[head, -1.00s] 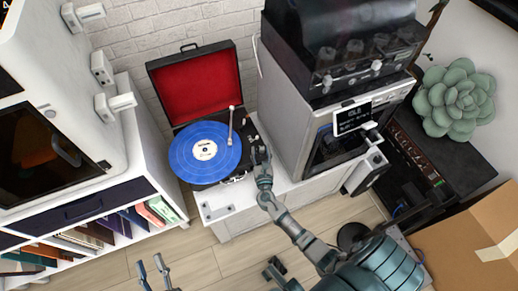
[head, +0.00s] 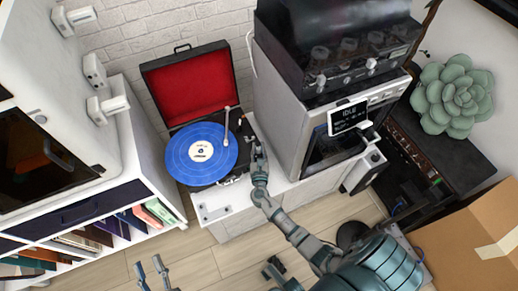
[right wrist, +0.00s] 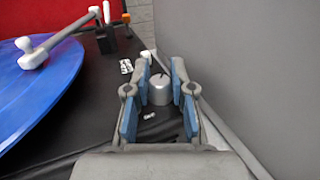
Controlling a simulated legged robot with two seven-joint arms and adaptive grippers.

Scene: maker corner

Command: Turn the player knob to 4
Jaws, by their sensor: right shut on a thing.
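The record player (head: 235,115) is an open black case with a red-lined lid and a blue record (head: 190,165), standing on the white cabinet. Its silver player knob (right wrist: 159,92) sits on the black deck near the right edge in the right wrist view. My right gripper (right wrist: 158,85) is shut on the knob, one blue-padded finger on each side. In the head view my right gripper (head: 257,148) reaches the right side of the deck and hides the knob. Small white marks lie near the knob; "OFF" is below it. The knob's setting is unclear. My left gripper (head: 155,268) is open and empty, low in the head view.
The white tonearm (right wrist: 50,48) lies left of my right gripper, over the record. A grey appliance (head: 290,100) stands close on the right, and its side wall is near my right fingers. A white shelf with books (head: 105,232) stands on the left.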

